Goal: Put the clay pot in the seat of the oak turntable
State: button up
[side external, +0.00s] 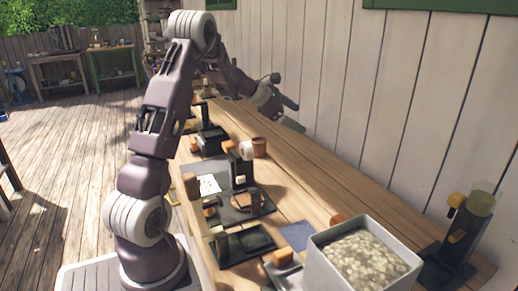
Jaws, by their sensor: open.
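My gripper (299,118) is open and empty. It is raised above the far part of the bench near the white wall, with its two fingers spread and pointing right. A small terracotta-coloured round pot (259,147), which looks like the clay pot, stands on the bench below and left of the gripper, clear of the fingers. A white round part is beside it. The oak turntable is not clearly recognisable; a dark base with brown wooden parts (245,203) stands mid-bench and may be it. Its seat cannot be made out.
A grey bin of pale pebbles (318,262) stands at the near end. A dark stand with a clear cup (464,233) is at the right. A blue mat (297,235) and a dark tray (243,245) lie nearby. Bare planks (312,190) run along the wall.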

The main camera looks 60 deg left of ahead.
jog(key=s+a+f+n+y, duration=0.25)
jog(key=a+f+n, duration=0.35)
jog(key=a, duration=0.5)
jog(key=n+y, duration=0.3)
jog(key=n, duration=0.2)
send_near(257, 141)
jog(key=x, duration=0.3)
jog(key=shift+g, duration=0.3)
jog(key=x, duration=0.7)
jog(key=shift+w+r, duration=0.1)
jog(key=shift+r, duration=0.1)
